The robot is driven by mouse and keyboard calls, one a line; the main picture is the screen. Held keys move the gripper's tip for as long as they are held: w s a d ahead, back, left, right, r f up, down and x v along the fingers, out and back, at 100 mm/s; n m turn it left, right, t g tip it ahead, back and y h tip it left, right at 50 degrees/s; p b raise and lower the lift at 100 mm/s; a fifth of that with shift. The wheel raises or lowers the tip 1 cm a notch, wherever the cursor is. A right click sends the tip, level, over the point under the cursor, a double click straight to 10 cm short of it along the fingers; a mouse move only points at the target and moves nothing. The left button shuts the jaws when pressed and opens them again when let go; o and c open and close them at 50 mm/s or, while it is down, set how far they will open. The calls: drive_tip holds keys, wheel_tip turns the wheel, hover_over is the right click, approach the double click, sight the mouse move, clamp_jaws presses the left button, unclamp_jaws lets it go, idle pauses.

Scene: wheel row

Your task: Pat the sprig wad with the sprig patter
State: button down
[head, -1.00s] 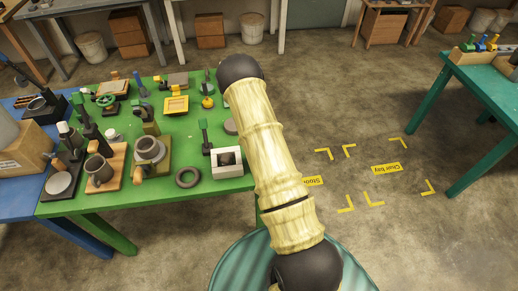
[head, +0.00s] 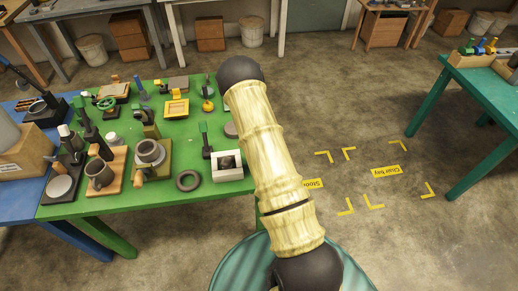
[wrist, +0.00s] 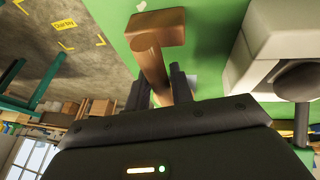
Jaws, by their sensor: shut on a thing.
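A dark, rounded lump, seemingly the sprig wad (head: 227,161), sits in a white square block (head: 230,174) near the green table's front right edge. In the wrist view the lump (wrist: 298,82) shows at the right, in front of the white block (wrist: 283,32). My gripper (wrist: 161,88) is shut on the shaft of a brown wooden tool, seemingly the sprig patter (wrist: 153,62). Its broad end (wrist: 157,27) is seen against the green tabletop, to the left of the block in that view. I cannot tell whether it touches the table. In the head view my arm hides the gripper and tool.
A dark ring (head: 188,180) lies left of the block. A green-topped tool (head: 206,140) stands behind it. Mugs, boards and several small tools crowd the left of the green table (head: 150,203). Yellow-marked floor (head: 386,170) is open to the right.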

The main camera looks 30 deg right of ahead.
drive_tip(key=shift+r+p, duration=1.65)
drive_tip(key=shift+r, duration=1.35)
drive_tip(key=s+a+r+p, duration=0.4)
drive_tip(key=s+r+p, duration=0.1)
drive_tip(key=s+r, duration=0.7)
drive_tip(key=shift+s+p, duration=0.4)
drive_tip(key=shift+s, duration=0.8)
drive_tip(key=shift+a+f, duration=0.1)
